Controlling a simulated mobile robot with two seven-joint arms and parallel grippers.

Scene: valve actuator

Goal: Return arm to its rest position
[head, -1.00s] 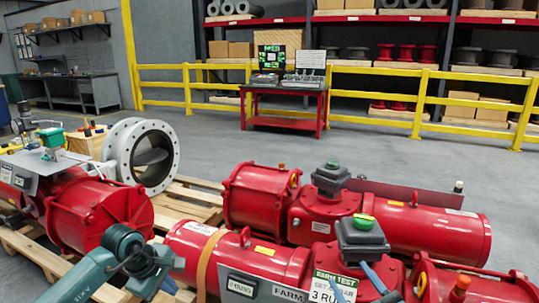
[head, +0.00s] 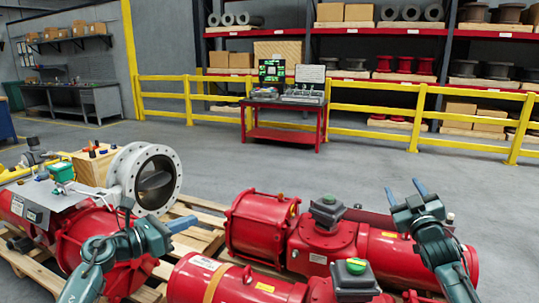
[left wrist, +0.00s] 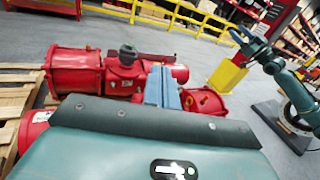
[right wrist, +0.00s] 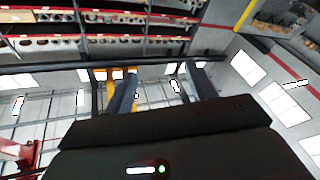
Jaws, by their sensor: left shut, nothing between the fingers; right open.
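My left gripper (head: 183,223) is at the lower left of the head view, in front of the left red valve actuator (head: 88,235). In the left wrist view its blue fingers (left wrist: 162,88) are together with nothing between them. My right gripper (head: 405,192) is raised at the right of the head view, its fingers spread and pointing up. In the right wrist view the fingers (right wrist: 158,88) are apart and empty, against the ceiling and shelving. My right arm (left wrist: 285,80) also shows at the right of the left wrist view.
Red actuators with a grey-topped box (head: 328,212) and a green-topped box (head: 355,280) lie in front. A yellow railing (head: 400,90) and red table (head: 285,118) stand behind open floor.

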